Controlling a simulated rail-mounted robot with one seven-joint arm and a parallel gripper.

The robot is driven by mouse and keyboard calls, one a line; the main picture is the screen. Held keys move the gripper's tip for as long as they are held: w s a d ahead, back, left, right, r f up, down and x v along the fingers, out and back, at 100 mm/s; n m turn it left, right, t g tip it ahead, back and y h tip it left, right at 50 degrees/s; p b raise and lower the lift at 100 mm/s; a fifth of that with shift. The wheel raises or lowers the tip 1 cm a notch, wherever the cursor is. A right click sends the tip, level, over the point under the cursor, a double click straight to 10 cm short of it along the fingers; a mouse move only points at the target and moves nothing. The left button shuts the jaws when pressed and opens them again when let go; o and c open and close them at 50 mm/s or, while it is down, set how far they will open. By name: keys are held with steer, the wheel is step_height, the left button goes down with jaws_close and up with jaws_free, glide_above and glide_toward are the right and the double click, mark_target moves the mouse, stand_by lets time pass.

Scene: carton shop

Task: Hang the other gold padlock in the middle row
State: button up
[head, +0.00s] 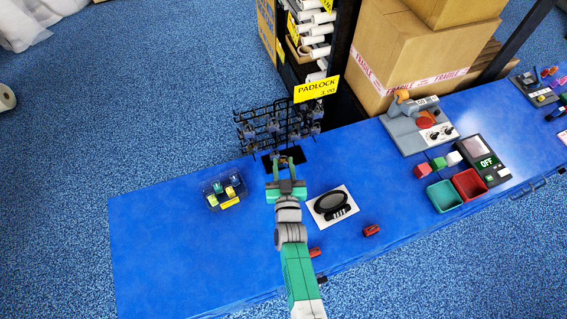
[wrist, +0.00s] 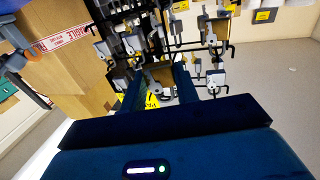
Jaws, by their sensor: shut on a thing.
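My gripper (head: 282,161) is at the front of the black wire display rack (head: 258,117), its fingers pointing at the rack. It is shut on a gold padlock (wrist: 158,73), which shows between the fingers in the wrist view. The padlock is raised at the hooks; I cannot tell whether its shackle touches one. Several grey padlocks (wrist: 217,78) hang on the rack around it, in more than one row. The rack's lower part is partly hidden by my gripper in the head view.
A clear tray (head: 213,203) with small coloured items stands left of my gripper. A white card with a black oval (head: 331,204) lies to the right. A yellow PADLOCK price sign (head: 316,89) stands above the rack. Red items (head: 371,230) lie near the front edge. The table's left end is clear.

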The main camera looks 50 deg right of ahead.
steer(key=shift+f+b, duration=0.2)
steer(key=shift+b, duration=0.15)
steer(key=shift+w+b, duration=0.15)
steer(key=shift+b, duration=0.2)
steer(key=w+d+f+b, duration=0.1)
steer(key=w+d+b, duration=0.2)
steer(key=w+b, duration=0.4)
steer(key=b, duration=0.2)
steer(key=shift+w+d+b, duration=0.25)
steer(key=shift+d+b, duration=0.15)
stand_by(0.5)
steer(key=o, duration=1)
